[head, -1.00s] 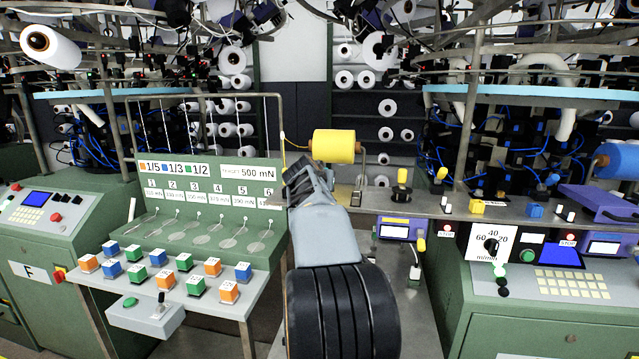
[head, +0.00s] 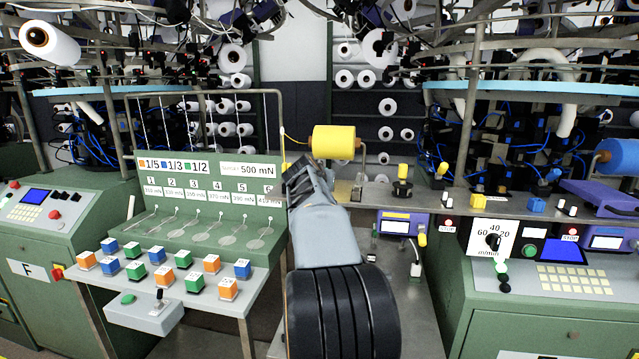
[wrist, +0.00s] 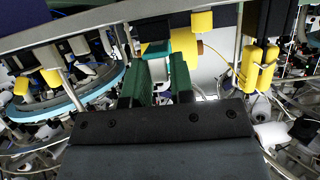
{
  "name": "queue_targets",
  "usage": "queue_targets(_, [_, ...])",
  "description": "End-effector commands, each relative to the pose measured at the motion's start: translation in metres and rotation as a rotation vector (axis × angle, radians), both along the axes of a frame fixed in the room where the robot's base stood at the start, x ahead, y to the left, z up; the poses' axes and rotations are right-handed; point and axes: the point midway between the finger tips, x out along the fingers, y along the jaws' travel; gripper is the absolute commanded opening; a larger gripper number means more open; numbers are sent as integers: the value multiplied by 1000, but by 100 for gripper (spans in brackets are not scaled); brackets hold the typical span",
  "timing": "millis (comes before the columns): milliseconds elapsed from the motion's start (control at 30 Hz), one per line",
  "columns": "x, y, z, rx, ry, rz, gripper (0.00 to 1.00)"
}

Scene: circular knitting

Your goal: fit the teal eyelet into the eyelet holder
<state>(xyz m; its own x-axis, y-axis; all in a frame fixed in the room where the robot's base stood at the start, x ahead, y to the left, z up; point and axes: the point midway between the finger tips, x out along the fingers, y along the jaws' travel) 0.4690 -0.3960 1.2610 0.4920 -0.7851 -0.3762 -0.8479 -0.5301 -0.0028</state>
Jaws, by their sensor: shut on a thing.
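My gripper (wrist: 158,82) shows in the wrist view with its two dark green fingers shut on a small pale and teal piece, the teal eyelet (wrist: 158,70). A yellow part (wrist: 186,46) lies close behind the fingertips; I cannot tell if the eyelet touches it, or whether it belongs to the eyelet holder. In the head view my gripper (head: 298,178) is beside the test panel's right edge, below the yellow yarn cone (head: 334,142). There my arm hides the eyelet, and I cannot make out the holder.
The green test panel (head: 215,176) stands left of my gripper, with several coloured cubes on the shelf before it. A metal rail (head: 440,208) with small devices runs to the right. In the wrist view, yellow parts (wrist: 250,68) hang right of the fingers.

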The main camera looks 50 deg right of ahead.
Motion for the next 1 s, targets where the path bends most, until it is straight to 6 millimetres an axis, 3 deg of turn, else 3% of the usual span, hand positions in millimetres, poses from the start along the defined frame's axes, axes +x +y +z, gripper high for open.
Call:
queue_targets(33, [0,0,-4,6,6,-1,0])
queue_targets(67, [0,0,-4,6,6,-1,25])
queue_targets(333, [0,0,-3,4,5,-1,51])
queue_targets(667, [-2,4,-1,3,2,-1,52])
queue_targets(1000, [-31,51,21,1,0,2,52])
